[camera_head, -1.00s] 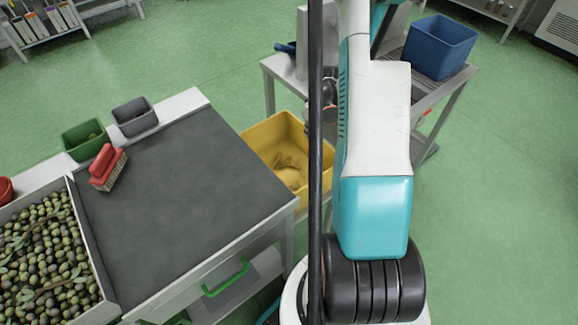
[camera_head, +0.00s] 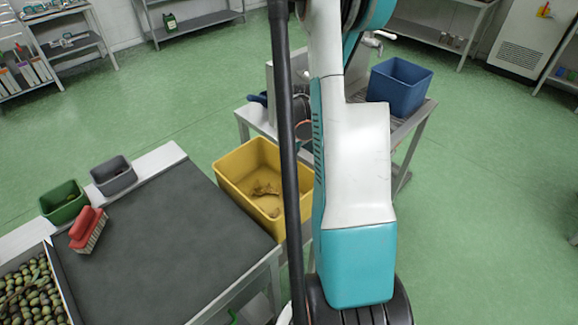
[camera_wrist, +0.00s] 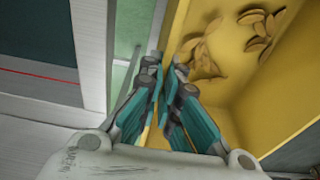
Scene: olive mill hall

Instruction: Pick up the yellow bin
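The yellow bin (camera_head: 236,195) is beside the right edge of the grey-topped table, in front of the metal cart, with its rim above the table top. Some brown, leaf-like bits lie inside it. Part of its right side is hidden behind my arm and a dark pole. In the wrist view, the bin (camera_wrist: 215,78) fills the right side. My gripper (camera_wrist: 163,78) has its teal fingers closed together over the bin's near wall, one inside and one outside. In the head view my arm mostly hides the gripper.
The grey-topped table (camera_head: 160,240) bears a red brush (camera_head: 88,229), a green tub (camera_head: 64,203), a grey tub (camera_head: 113,176) and olives (camera_head: 35,290). A blue bin (camera_head: 400,88) stands on the metal cart (camera_head: 428,112). Green floor is free to the right and at the far left.

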